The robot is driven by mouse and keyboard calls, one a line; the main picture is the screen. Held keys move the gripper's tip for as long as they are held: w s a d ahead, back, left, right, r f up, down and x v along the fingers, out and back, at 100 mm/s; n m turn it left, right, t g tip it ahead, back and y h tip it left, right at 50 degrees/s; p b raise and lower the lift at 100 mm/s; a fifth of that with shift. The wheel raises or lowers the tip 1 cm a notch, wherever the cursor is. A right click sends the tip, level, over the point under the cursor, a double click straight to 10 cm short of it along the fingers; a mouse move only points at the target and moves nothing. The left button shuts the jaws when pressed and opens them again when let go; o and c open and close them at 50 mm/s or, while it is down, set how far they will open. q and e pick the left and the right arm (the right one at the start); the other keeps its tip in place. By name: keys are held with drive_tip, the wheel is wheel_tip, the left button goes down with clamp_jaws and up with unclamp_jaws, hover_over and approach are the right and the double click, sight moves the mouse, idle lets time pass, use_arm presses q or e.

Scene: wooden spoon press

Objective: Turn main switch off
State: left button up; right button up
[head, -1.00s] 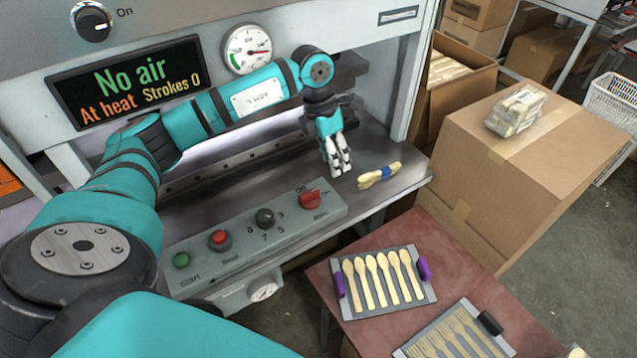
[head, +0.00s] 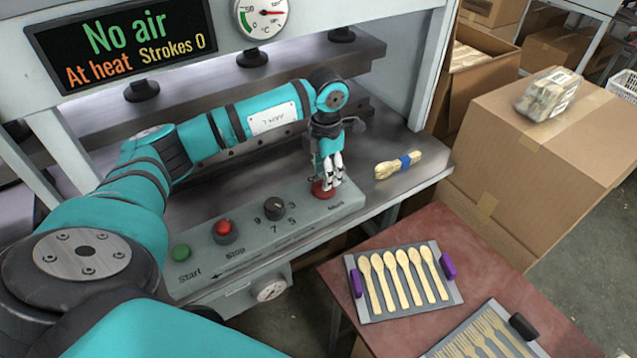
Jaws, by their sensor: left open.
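The red main switch (head: 322,190) sits at the right end of the grey control panel (head: 215,264), on the press table's front. My left gripper (head: 328,182) points down right over it, with its fingertips at the switch. The fingers look open and hide part of the switch, so its pointing direction and any firm contact cannot be told. The "Main" label shows just below it. My right gripper is not in view.
The panel also holds a green start button (head: 181,253), a red stop button (head: 225,231) and a black dial (head: 274,207). A spoon bundle (head: 398,165) lies right of my gripper. The display (head: 124,43) reads "No air", "At heat", "Strokes 0".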

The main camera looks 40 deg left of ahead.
use_arm(q)
drive_tip(key=shift+f+b, duration=0.5)
drive_tip(key=shift+f, duration=0.9)
drive_tip(key=shift+c, duration=0.4)
clamp_jaws()
